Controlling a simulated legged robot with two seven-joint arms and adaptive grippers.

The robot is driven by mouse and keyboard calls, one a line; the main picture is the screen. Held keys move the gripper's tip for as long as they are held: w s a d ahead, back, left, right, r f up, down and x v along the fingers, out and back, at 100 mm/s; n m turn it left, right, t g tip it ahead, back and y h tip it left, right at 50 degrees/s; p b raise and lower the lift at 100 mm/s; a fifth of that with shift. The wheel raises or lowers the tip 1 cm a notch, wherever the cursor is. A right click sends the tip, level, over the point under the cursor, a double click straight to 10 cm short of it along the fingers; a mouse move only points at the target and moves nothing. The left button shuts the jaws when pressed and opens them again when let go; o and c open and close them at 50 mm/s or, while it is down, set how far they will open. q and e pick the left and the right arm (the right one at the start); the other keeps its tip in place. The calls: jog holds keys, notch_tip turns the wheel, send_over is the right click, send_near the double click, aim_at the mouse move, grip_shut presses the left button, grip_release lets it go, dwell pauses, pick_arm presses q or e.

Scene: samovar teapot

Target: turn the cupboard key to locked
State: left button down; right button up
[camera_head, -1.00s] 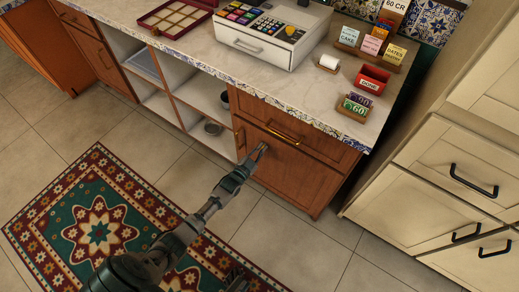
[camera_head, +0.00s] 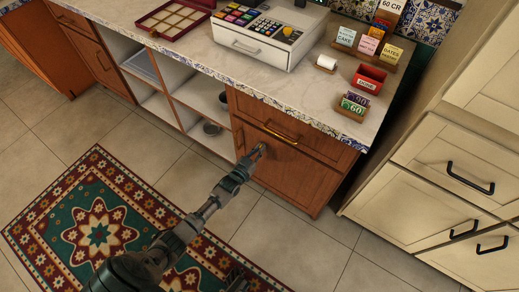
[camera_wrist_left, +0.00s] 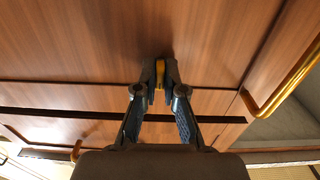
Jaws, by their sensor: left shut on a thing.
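The brown wooden cupboard door (camera_head: 295,172) is closed under the counter. My left gripper (camera_head: 261,149) reaches its upper part from below. In the left wrist view, my left gripper (camera_wrist_left: 160,73) is shut on a small brass-yellow key (camera_wrist_left: 159,68) at the door face. The fingers cover most of the key, so its turn angle is hard to read. A dark part at the bottom edge of the head view may be my right gripper (camera_head: 237,282); its fingers cannot be made out.
A brass drawer handle (camera_head: 282,136) is just above my left gripper, and a vertical brass handle (camera_wrist_left: 285,85) stands beside it. Open shelves (camera_head: 205,98) lie to the left. The counter (camera_head: 300,84) overhangs above. The floor around the patterned rug (camera_head: 97,232) is clear.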

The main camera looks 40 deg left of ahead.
pick_arm(q)
jog(key=shift+f, duration=0.1)
jog(key=c, duration=1.3)
grip_release()
jog(key=shift+o, duration=0.2)
jog(key=s, duration=1.1)
jog(key=shift+s+d, duration=0.15)
jog(key=shift+s, duration=0.25)
jog(key=shift+f, duration=0.15)
